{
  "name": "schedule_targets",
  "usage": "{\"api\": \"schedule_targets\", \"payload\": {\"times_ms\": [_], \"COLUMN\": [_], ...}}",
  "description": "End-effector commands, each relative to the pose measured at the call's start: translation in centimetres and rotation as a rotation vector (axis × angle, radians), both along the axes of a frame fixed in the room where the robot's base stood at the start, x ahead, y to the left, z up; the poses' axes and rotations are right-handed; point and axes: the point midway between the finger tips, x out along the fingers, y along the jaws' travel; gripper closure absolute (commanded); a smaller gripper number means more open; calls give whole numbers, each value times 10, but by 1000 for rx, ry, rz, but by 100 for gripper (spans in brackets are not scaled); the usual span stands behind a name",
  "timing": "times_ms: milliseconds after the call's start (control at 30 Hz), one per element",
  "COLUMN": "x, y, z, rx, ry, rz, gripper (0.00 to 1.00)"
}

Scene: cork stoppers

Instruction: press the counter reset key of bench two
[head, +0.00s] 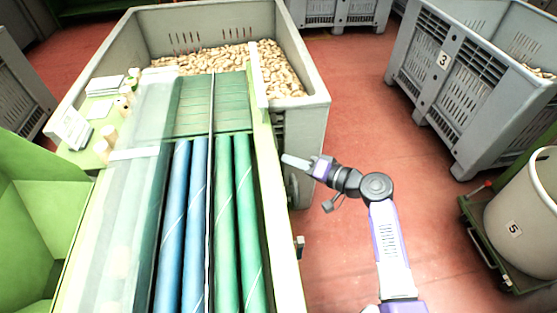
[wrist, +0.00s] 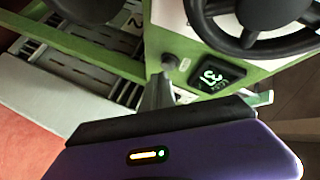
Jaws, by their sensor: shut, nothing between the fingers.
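In the head view my gripper (head: 286,159) points left at the right side of the green roller bench (head: 262,150). The key and display are hidden there.
A grey crate of corks (head: 318,100) is at the bench's far end. Crate 3 (head: 425,75) and a round bin marked 5 (head: 515,215) are right. Red floor (head: 350,110) between is clear.

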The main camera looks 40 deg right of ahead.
Motion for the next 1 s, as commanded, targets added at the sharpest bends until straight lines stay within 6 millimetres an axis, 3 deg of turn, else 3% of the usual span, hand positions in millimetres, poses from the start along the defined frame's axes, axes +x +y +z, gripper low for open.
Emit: {"api": "schedule_targets", "payload": {"times_ms": [1000], "x": [4], "y": [7], "z": [0], "rx": [-1], "ry": [0], "rz": [1], "gripper": [100]}}
